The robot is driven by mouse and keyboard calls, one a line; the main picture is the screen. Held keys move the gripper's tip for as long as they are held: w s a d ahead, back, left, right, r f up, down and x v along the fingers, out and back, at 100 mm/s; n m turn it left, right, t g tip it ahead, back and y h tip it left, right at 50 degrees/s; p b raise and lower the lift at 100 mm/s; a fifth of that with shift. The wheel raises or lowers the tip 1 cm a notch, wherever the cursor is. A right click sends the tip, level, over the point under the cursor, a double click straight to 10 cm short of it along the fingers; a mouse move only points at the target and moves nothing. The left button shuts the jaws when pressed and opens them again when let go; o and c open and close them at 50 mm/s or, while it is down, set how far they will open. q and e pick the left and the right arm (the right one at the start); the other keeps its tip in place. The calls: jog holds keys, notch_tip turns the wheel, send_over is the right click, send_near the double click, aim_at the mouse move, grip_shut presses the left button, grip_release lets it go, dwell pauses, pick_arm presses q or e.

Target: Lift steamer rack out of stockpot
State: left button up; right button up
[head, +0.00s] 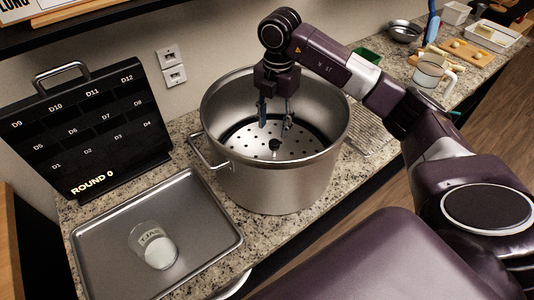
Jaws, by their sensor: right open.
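The stockpot (285,185) is a large steel pot standing on the granite counter, with a side handle at its left. The steamer rack (295,148) is a light disc with several dark holes, lying flat inside the pot. A small dark knob (275,145) stands near its middle. My right gripper (274,122) points down into the pot's opening, open, its fingertips above the rack close to the knob. I cannot tell whether it touches anything. My left gripper is not in view.
A metal tray (100,245) with a salt jar (155,246) lies left of the pot. A black labelled board (95,130) stands behind it. A wire rack (372,132) lies right of the pot. A mug (430,72), bowl (403,31) and cutting board (466,53) are farther right.

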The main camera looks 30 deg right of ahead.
aim_at(274, 142)
jog(key=shift+s+f, duration=0.15)
jog(key=shift+s, duration=0.1)
jog(key=shift+s+d+f+p, duration=0.1)
jog(key=shift+f+p, duration=0.1)
jog(key=shift+f, duration=0.25)
jog(key=shift+s+d+f+p, duration=0.1)
jog(key=shift+f+p, duration=0.05)
jog(key=shift+f, duration=0.3)
jog(key=f, duration=0.1)
jog(key=f+p, duration=0.1)
jog(key=f, duration=0.1)
jog(key=f+p, duration=0.1)
jog(key=f, duration=0.1)
jog(key=shift+a, duration=0.35)
jog(key=shift+f, duration=0.35)
jog(key=shift+c, duration=0.6)
grip_shut()
